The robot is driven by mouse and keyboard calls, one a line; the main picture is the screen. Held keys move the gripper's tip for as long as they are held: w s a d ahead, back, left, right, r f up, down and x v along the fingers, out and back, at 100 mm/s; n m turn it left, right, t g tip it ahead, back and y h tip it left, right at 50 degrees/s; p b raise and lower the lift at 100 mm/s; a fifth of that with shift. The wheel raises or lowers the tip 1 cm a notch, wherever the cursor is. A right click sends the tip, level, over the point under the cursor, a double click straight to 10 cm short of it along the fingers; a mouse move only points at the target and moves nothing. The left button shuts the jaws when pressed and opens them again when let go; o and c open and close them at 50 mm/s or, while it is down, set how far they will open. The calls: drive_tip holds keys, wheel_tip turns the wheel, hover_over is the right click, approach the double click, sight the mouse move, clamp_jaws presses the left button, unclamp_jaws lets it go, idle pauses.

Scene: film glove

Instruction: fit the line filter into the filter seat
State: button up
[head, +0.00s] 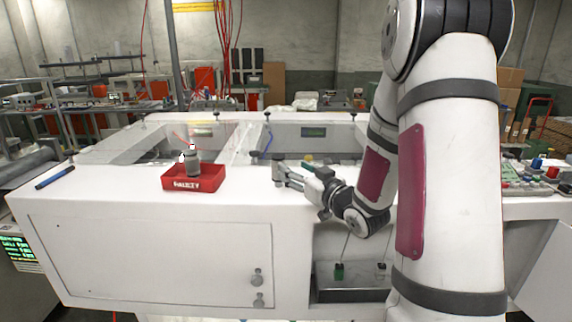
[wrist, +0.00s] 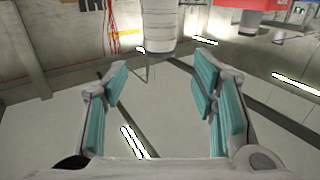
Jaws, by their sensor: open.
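In the wrist view, my gripper (wrist: 163,85) is open, its teal pads apart with nothing between them. A pale grey ribbed cylinder, which looks like the line filter (wrist: 158,20), shows at the top centre, beyond the fingertips. In the head view, my gripper (head: 292,176) is low over the white machine top, pointing left. A small grey upright shape at its tip may be the same line filter (head: 278,170); I cannot tell whether they touch. I cannot make out the filter seat for certain.
A red tray (head: 192,184) marked FAULTY holds a grey canister (head: 193,163) with a pale top, left of my gripper. Clear-sided wells lie behind, and an open recess (head: 350,290) is below my arm.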

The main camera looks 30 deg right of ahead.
drive_tip(key=s+a+r+g+h, duration=0.3)
drive_tip(key=s+a+r+g, duration=0.3)
drive_tip(key=s+a, duration=0.2)
drive_tip(key=s+a+g+y, duration=0.1)
drive_tip(key=s+a+g, duration=0.2)
drive_tip(key=s+a, duration=0.4)
drive_tip(key=s+a+g+y, duration=0.2)
drive_tip(key=s+a, duration=0.5)
drive_tip(key=s, duration=0.6)
drive_tip(key=shift+g, duration=0.7)
drive_tip(key=shift+s, duration=0.1)
drive_tip(key=shift+w+f+b, duration=0.65)
drive_tip(key=shift+w, duration=0.05)
